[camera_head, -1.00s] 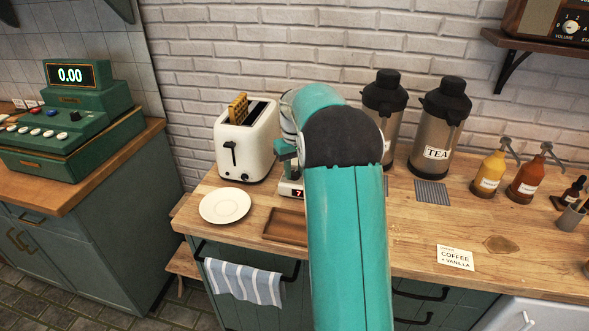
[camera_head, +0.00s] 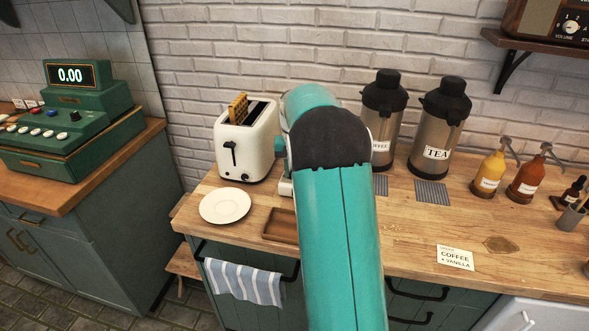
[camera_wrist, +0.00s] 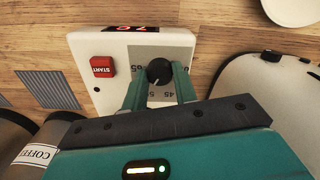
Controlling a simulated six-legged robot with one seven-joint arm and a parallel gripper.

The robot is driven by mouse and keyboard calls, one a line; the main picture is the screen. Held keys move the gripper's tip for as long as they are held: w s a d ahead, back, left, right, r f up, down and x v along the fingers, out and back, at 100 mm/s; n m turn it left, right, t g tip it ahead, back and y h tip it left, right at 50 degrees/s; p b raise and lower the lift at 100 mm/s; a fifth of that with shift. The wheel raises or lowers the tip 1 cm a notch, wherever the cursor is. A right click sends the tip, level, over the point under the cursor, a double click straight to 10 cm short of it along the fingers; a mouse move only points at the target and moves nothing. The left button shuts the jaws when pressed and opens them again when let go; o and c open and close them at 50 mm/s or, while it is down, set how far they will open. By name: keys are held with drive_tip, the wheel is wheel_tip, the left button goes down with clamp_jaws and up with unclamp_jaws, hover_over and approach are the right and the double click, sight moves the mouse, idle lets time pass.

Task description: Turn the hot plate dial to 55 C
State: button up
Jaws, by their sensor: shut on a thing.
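The hot plate (camera_wrist: 112,62) is a white box seen upside down in the wrist view, with a red START button (camera_wrist: 102,67) and a grey dial panel. Its black dial (camera_wrist: 158,71) sits between the fingers of my gripper (camera_wrist: 160,78), which is shut on it. Printed numbers, including 45 and 65, show beside the dial; the fingers hide part of the scale. In the head view only a white sliver of the hot plate (camera_head: 285,187) shows beside my arm.
A brown tray (camera_head: 279,226) lies near the front edge. Coffee (camera_head: 384,110) and tea (camera_head: 441,125) dispensers stand to the right.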

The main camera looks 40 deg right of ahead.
drive_tip(key=o, duration=1)
wheel_tip(320, 180, up, 14)
drive_tip(key=shift+f, duration=0.1)
